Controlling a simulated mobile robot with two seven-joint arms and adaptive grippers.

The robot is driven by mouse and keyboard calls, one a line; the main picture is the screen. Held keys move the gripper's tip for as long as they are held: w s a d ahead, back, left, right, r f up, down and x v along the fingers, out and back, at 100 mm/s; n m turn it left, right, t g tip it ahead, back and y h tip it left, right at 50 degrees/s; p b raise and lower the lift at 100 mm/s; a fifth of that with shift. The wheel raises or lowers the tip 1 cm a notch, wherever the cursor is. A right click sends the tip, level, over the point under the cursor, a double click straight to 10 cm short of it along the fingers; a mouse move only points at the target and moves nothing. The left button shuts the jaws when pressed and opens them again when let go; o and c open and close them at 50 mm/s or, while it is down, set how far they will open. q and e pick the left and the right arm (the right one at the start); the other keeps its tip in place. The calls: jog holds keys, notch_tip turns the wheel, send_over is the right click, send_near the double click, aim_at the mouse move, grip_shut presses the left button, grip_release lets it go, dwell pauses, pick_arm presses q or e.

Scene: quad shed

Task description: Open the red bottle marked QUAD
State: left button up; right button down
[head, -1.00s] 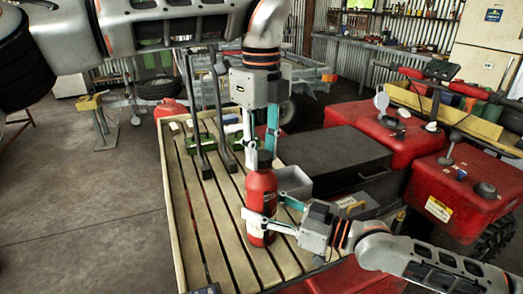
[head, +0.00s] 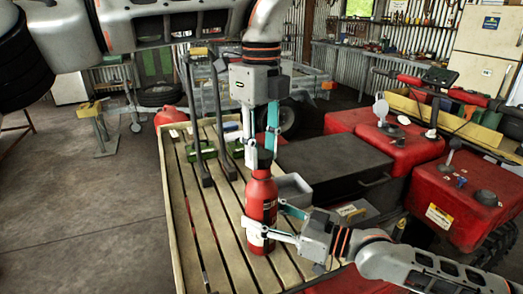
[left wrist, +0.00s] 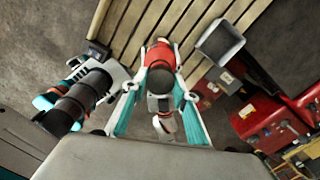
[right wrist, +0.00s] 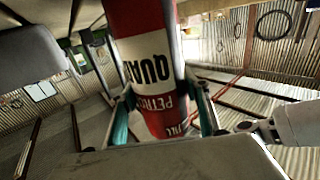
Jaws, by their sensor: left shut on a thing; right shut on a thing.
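The red bottle (head: 262,207) stands upright on the slatted wooden bench (head: 228,235). Its dark cap (head: 264,159) is on the top. My left gripper (head: 265,153) points down from above and is shut on the cap. In the left wrist view, the fingers (left wrist: 160,84) lie on both sides of the dark cap, with the red body beyond. My right gripper (head: 264,226) comes from the right and is shut around the bottle's lower body. In the right wrist view, the bottle (right wrist: 148,65) shows QUAD and PETROL lettering upside down. Thread contact is hidden.
A small grey bin (head: 294,190) stands close right of the bottle. Dark grey box (head: 330,163) and red quad (head: 465,200) lie further right. Dark upright handles (head: 196,120) and green items are behind left. Bare floor (head: 80,220) is at left.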

aim_at(262, 154)
pick_arm(q)
jog(key=shift+r, duration=2)
pick_arm(e)
jog(key=c, duration=1)
grip_release()
